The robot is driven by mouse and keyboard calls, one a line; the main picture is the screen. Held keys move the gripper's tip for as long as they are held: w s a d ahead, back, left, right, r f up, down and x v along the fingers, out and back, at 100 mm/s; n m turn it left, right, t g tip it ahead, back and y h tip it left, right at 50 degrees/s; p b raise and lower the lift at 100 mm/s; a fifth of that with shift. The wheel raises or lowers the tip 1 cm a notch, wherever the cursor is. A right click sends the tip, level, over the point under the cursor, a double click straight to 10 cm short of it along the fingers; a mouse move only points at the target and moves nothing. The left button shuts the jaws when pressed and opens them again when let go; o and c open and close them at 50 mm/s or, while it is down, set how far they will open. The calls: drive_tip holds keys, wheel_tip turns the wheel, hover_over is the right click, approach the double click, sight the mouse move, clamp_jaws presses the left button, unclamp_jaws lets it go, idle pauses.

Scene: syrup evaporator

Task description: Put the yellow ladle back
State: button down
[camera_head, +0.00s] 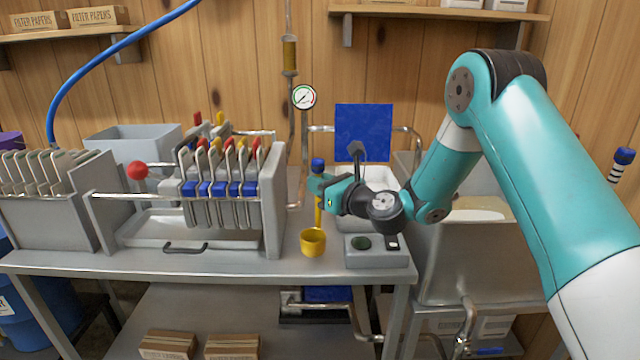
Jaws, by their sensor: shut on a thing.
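The yellow ladle (312,242) hangs upright with its cup at the bottom and a blue grip (318,164) at the top. My gripper (318,186) is shut on its yellow handle, just below the blue grip. My gripper hides part of the handle.
The filter press (270,200) with several plates stands left of the ladle. A small grey box (376,258) with a dark green pad stands right. A blue panel (363,131) and a gauge (304,97) are behind. A striped blue-topped handle (621,165) shows at far right.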

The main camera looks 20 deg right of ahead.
drive_tip(key=shift+f+b, duration=0.5)
drive_tip(key=shift+f, duration=0.45)
drive_tip(key=shift+f, duration=0.35)
drive_tip(key=shift+c, duration=1.9)
unclamp_jaws()
drive_tip(key=shift+s, duration=0.1)
drive_tip(key=b+v, duration=0.5)
drive_tip(key=v, duration=0.3)
drive_tip(key=shift+b, duration=0.35)
